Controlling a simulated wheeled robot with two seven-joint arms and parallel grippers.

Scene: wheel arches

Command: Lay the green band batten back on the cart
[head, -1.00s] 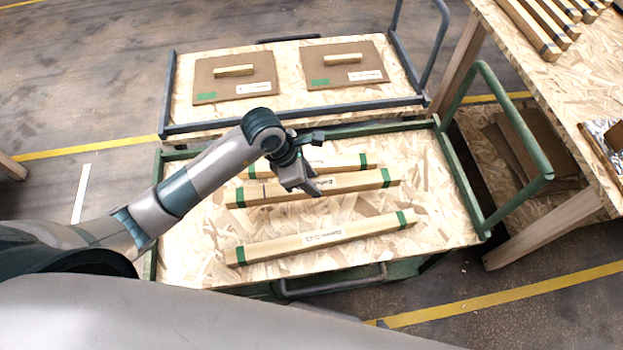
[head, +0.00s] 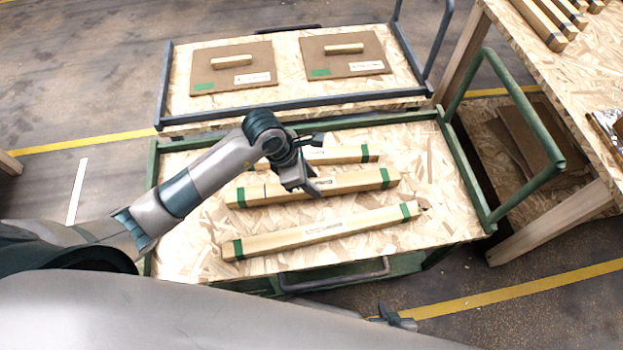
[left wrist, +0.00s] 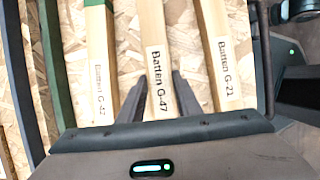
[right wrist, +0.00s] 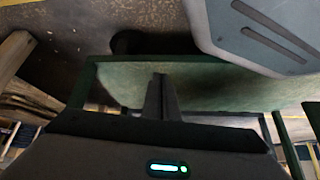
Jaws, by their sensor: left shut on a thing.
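Three pale battens with green end bands lie roughly side by side over the green-framed cart (head: 440,185). My left gripper (head: 312,188) is shut on the middle batten (head: 350,183), marked G-47. In the left wrist view its fingers (left wrist: 160,95) lie along both sides of this batten (left wrist: 157,40). I cannot tell whether the batten touches the deck. The far batten (head: 345,156) is partly behind my left arm; the near batten (head: 320,231) lies apart, towards me. My right gripper (head: 397,318) is low in front of the cart, its fingers (right wrist: 161,97) together and empty.
A grey-framed cart (head: 290,104) behind holds two brown boards (head: 232,68) with wooden grips. A workbench (head: 545,75) with more battens stands at the right. The green cart's push handle (head: 525,115) rises at its right end. Bare deck shows between the middle and near battens.

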